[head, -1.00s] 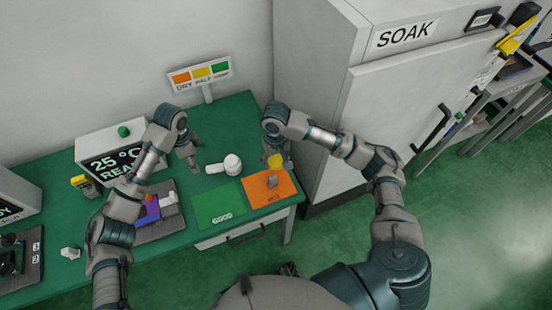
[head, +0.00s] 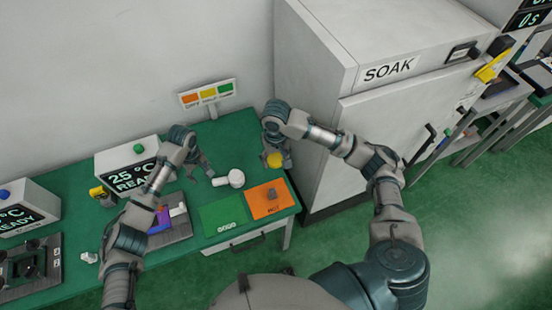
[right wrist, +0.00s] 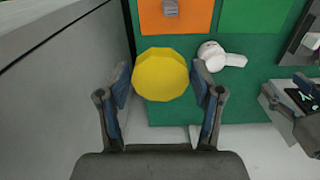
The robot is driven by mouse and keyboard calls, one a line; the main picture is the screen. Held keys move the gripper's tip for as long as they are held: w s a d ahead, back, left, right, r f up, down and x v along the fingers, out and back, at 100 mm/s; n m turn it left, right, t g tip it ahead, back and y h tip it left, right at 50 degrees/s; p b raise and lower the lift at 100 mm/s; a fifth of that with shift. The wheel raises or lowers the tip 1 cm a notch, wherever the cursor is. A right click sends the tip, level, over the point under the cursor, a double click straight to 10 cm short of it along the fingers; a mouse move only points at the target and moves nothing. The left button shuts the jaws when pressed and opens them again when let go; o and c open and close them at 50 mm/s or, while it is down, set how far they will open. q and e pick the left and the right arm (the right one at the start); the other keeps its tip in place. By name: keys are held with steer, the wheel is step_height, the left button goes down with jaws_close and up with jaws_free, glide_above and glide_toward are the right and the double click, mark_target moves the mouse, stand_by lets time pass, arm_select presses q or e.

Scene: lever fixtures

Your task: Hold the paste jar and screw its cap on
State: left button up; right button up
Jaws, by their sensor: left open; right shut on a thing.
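A round yellow faceted piece (head: 274,160), which looks like the cap, is held in my right gripper (head: 276,164). In the right wrist view the yellow piece (right wrist: 161,75) sits between the two fingers (right wrist: 161,92) with its flat face towards the camera. A white round piece with a shorter white part at its side (head: 236,178), possibly the paste jar, lies on the green table; it also shows in the right wrist view (right wrist: 211,55). My left gripper (head: 200,175) is open, its fingers spread just left of the white piece. Whether they touch it cannot be told.
A green mat (head: 222,214) and an orange mat (head: 262,204) with a small grey block (head: 272,193) lie at the table's front right. A grey SOAK cabinet (head: 350,110) stands close to the right. Display boxes (head: 130,170) line the left side.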

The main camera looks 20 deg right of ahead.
mark_target(209, 193)
step_height(209, 193, up, 4)
steer(key=p, duration=0.3)
steer(key=shift+r, duration=0.2)
steer(key=shift+r+p, duration=0.65)
steer(key=shift+p, duration=0.15)
steer(key=shift+r, duration=0.2)
steer(key=shift+f, duration=0.2)
arm_select(q)
steer(key=f+n+b, duration=0.4)
steer(key=b, duration=0.1)
steer(key=f+n+b, duration=0.4)
steer(key=n+b, duration=0.1)
steer(key=f+n+b, duration=0.4)
steer(key=b, duration=0.1)
steer(key=shift+s+a+f, duration=0.15)
steer(key=shift+s, duration=0.2)
arm_select(e)
step_height(209, 193, down, 17)
steer(key=shift+r, duration=0.2)
arm_select(q)
jaws_close()
jaws_free()
